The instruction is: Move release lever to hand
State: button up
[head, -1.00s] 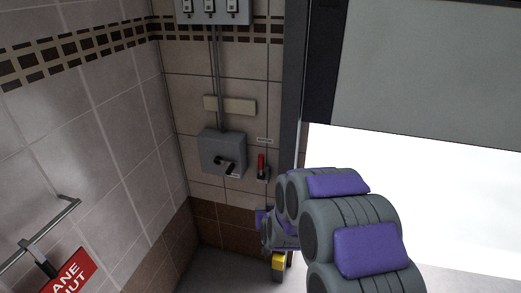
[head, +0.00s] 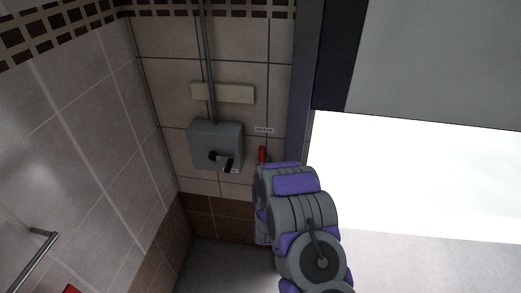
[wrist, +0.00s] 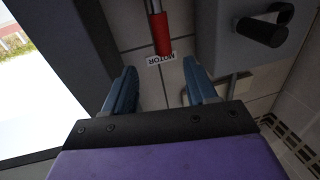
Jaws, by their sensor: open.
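The red release lever (head: 262,154) is on the tiled wall, right of a grey box, its lower part hidden by my arm in the head view. In the wrist view the picture is upside down and the red lever (wrist: 161,34) points at a white label (wrist: 162,58) reading MOTOR. My gripper (wrist: 161,82) is open and empty. Its two blue fingers stand apart on either side of the label, with the lever's end beyond them, in line with the gap. No contact shows. In the head view the gripper is hidden behind my arm.
A grey box with a black handle (head: 217,146) is close left of the lever. A dark door frame (head: 302,90) stands close on the right, with a bright opening beyond. A metal handrail (head: 35,258) is on the left wall.

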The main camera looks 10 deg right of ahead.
aim_at(263, 156)
jog(key=w, duration=0.4)
jog(key=w+d+b, duration=0.1)
jog(key=w, duration=0.4)
jog(key=w+b, duration=0.1)
jog(key=w, duration=0.4)
jog(key=shift+w+d+f, duration=0.1)
jog(key=shift+w+d, duration=0.05)
jog(key=shift+d, duration=0.15)
jog(key=shift+w+a, duration=0.2)
jog(key=shift+w, duration=0.4)
jog(key=shift+d, duration=0.1)
jog(key=shift+c, duration=0.4)
jog(key=shift+c, duration=0.8)
grip_shut()
